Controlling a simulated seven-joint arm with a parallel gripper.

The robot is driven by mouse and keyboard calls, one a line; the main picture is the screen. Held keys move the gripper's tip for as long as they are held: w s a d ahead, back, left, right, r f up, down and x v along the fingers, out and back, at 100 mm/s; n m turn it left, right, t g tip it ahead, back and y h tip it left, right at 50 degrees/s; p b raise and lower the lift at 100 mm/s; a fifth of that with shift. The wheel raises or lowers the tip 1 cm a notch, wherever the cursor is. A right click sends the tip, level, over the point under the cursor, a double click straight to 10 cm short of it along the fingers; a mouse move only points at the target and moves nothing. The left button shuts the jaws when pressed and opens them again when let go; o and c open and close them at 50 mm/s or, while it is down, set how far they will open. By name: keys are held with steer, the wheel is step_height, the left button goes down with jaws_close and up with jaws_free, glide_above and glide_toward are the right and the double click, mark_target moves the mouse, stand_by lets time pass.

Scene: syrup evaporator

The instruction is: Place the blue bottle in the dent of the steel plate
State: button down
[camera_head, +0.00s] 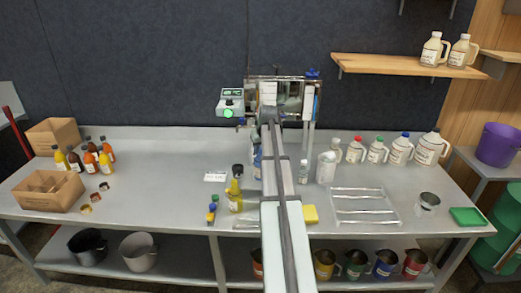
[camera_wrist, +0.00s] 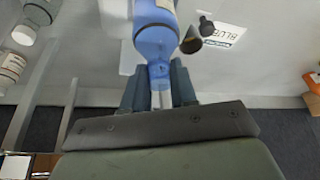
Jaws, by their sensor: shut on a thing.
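The blue bottle (camera_wrist: 156,42) is between the two fingers of my gripper (camera_wrist: 158,88) in the wrist view, held at its narrow neck. In the head view only a strip of the blue bottle (camera_head: 257,164) shows at the left edge of my arm, in front of the machine. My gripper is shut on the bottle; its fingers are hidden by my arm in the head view. I cannot make out the steel plate's dent for certain in either view, nor whether the bottle's base touches anything.
A white label card (camera_head: 215,176) lies left of the bottle, and a yellow bottle (camera_head: 234,196) stands nearer. The green-screened machine (camera_head: 231,103) is behind. White jugs (camera_head: 376,151) and a clear tray (camera_head: 364,207) are to the right. Cardboard boxes (camera_head: 48,190) stand far left.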

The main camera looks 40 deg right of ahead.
steer(key=shift+f, duration=0.3)
steer(key=c, duration=0.9)
jaws_free()
steer(key=v, duration=1.2)
steer(key=shift+r, duration=0.2)
